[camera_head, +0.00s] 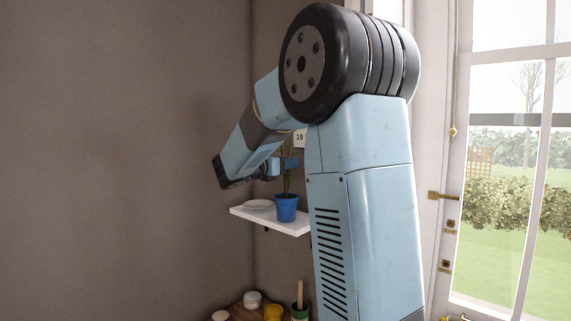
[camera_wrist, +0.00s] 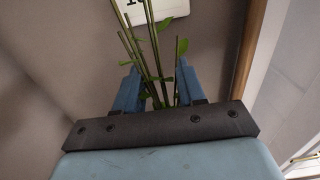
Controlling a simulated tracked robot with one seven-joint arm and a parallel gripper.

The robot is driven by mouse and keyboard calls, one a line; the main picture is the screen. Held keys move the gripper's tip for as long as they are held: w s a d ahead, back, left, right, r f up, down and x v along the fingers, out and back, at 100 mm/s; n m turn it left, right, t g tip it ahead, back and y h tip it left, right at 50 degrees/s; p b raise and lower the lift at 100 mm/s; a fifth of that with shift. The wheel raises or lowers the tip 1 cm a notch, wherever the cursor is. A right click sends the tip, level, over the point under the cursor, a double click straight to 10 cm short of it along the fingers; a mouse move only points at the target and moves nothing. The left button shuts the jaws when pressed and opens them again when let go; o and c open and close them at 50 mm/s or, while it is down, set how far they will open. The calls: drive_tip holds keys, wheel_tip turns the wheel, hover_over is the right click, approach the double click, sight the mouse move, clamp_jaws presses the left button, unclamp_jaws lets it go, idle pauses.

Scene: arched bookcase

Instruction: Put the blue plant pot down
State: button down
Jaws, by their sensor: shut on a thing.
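The blue plant pot (camera_head: 286,208) is upright at the white wall shelf (camera_head: 263,220), its base at the shelf's surface; I cannot tell whether it rests fully on it. Green stems (camera_head: 288,178) rise from the pot. My gripper (camera_head: 289,163) is above the pot, shut around the stems. In the wrist view the stems (camera_wrist: 150,60) run up between the two blue fingers of my gripper (camera_wrist: 158,85), and the pot is hidden there.
A white dish (camera_head: 258,204) sits on the shelf left of the pot. Below is a wooden surface (camera_head: 238,311) with a white jar (camera_head: 252,299), a yellow pot (camera_head: 273,312) and a green container (camera_head: 299,313). A glazed door (camera_head: 510,170) is at right.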

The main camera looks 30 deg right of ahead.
drive_tip(key=c, duration=0.7)
unclamp_jaws()
drive_tip(key=shift+o, duration=0.2)
drive_tip(key=v, duration=1.2)
drive_tip(key=s+d+f+m+g+y, duration=0.15)
drive_tip(key=s+f+m+y, duration=0.3)
drive_tip(key=s, duration=0.45)
drive_tip(key=s+d+f+m+g+y, duration=0.1)
drive_tip(key=s+f+m+g+y, duration=0.1)
drive_tip(key=s+f+m+y, duration=0.5)
drive_tip(key=s+a+f+m+t+y, duration=0.3)
drive_tip(key=s+a+m+y, duration=0.2)
drive_tip(key=s+a+m, duration=0.4)
drive_tip(key=shift+s+a+f+m, duration=0.35)
drive_tip(key=shift+s+m, duration=0.4)
drive_tip(key=shift+s, duration=1.25)
